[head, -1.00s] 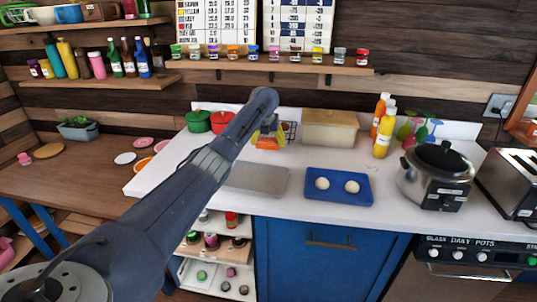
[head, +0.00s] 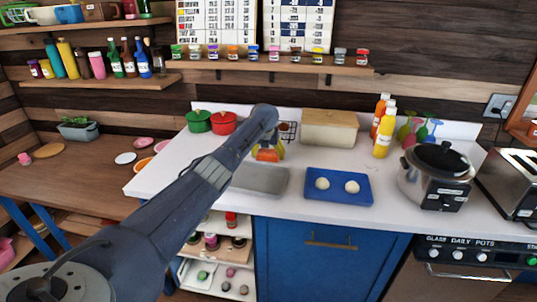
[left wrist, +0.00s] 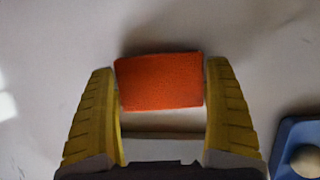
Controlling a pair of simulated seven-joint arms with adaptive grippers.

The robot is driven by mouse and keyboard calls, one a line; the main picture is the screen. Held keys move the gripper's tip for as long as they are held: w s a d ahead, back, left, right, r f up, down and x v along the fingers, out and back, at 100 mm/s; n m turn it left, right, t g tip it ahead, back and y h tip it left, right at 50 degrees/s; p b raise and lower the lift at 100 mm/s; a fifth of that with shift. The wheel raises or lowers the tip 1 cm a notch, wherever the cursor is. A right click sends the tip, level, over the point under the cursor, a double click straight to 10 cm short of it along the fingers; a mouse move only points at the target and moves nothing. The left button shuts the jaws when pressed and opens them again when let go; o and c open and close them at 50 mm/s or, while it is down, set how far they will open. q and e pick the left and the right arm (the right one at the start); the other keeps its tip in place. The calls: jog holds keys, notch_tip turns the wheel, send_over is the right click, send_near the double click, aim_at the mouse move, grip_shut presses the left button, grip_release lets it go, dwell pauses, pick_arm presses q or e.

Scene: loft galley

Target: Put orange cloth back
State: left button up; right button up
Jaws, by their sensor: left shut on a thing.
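The orange cloth (head: 267,155) is a small folded block held over the white counter (head: 420,220), behind the grey tray (head: 265,181) in the head view. My left gripper (head: 268,152) points down and is shut on it. The cloth also shows in the left wrist view (left wrist: 160,82), between the two yellow fingers of the gripper (left wrist: 161,75). White counter surface with soft shadow surrounds it there. I cannot tell whether the cloth touches the counter. My left arm hides part of the grey tray. My right gripper is not in view.
A blue tray (head: 339,199) with two white balls lies to the right, its corner also in the left wrist view (left wrist: 288,130). A beige box (head: 329,128) and a wire rack (head: 288,131) stand behind. Red (head: 222,123) and green (head: 199,121) pots stand at the back left.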

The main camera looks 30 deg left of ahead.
pick_arm(q)
jog(key=o, duration=0.9)
jog(key=shift+f, duration=0.1)
jog(key=v, duration=1.2)
jog(key=shift+d, duration=0.1)
